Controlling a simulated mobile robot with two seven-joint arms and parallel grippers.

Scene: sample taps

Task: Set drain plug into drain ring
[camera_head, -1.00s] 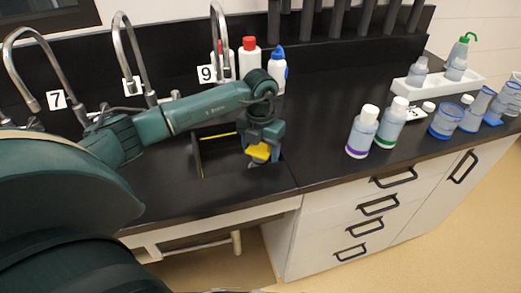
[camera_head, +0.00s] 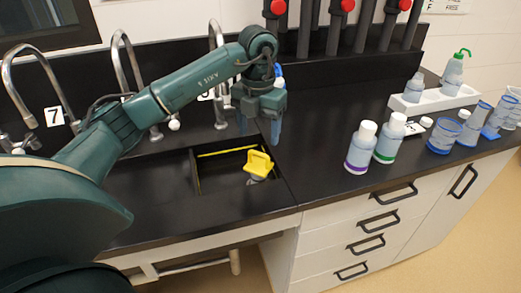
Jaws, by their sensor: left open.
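The yellow drain plug (camera_head: 258,163) is in the black sink basin (camera_head: 215,175), near its right side, and looks tilted. A bit of grey (camera_head: 256,181) shows just under the plug and may be the drain ring. The plug hides most of it, so I cannot tell how deeply the plug sits. My left gripper (camera_head: 259,132) is above and behind the plug, apart from it, with its fingers spread and nothing between them. My right gripper is not in view.
Curved taps (camera_head: 127,60) line the back of the black counter (camera_head: 325,120). Two capped bottles (camera_head: 361,147) (camera_head: 390,138) stand right of the sink. A white tray (camera_head: 436,101) with bottles and several blue-rimmed beakers (camera_head: 444,135) stand farther right. The counter between sink and bottles is clear.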

